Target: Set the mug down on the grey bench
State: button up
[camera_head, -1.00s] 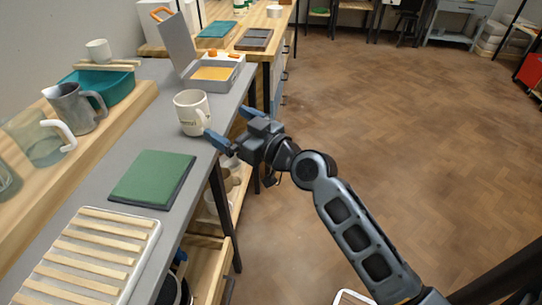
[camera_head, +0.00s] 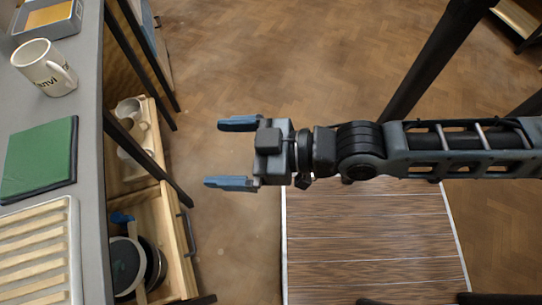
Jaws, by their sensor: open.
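The white mug (camera_head: 46,68) with dark lettering stands upright on the grey bench (camera_head: 90,148), near the bench's edge at the upper left.
A green pad (camera_head: 40,155) and a slatted white rack (camera_head: 40,252) lie on the bench below the mug. A grey box (camera_head: 62,23) is beyond it. Under the bench, a wooden drawer (camera_head: 172,240) stands open with dark round items. Open floor surrounds my gripper.

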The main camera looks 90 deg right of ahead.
jog(key=s+a+r, duration=0.1)
jog(key=s, duration=0.2)
jog(key=s+a+r+n+y, duration=0.1)
jog(key=s+a+r, duration=0.1)
jog(key=s, duration=0.2)
jog(key=shift+a+r+g+y, duration=0.25)
jog(key=shift+a+g+y, duration=0.05)
